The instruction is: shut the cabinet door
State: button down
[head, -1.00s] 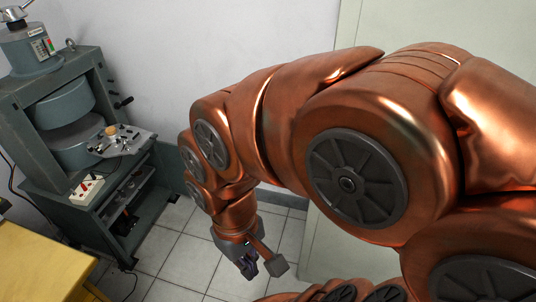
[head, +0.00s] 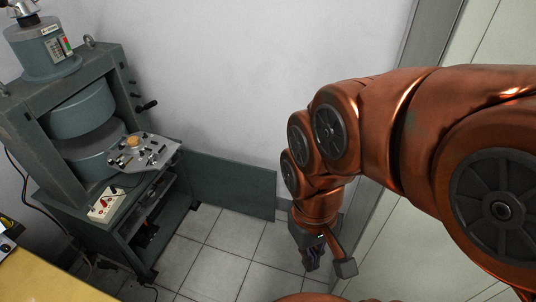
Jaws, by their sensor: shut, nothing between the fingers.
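The cabinet (head: 135,238) is the grey-green base under the magnet at the left, and its front is open, showing shelves with small items inside. Its door (head: 232,186) is a flat grey-green panel that stands open, reaching to the right from the cabinet along the wall. My gripper (head: 312,262) points down, shut and empty, just beyond the right end of the door and nearer to me. It looks apart from the door. My wrist is close to the door's right edge in the picture; the exact gap cannot be told.
The magnet (head: 85,105) stands on the cabinet, with a control plate (head: 143,153) jutting out at its right. A yellow table (head: 45,275) is at the lower left. Tiled floor (head: 222,240) is clear before the door. A pale door (head: 440,215) is at the right.

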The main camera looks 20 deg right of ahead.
aim_at(241, 186)
jog(key=u, duration=0.3)
jog(key=i, duration=0.9)
jog(key=u, duration=0.65)
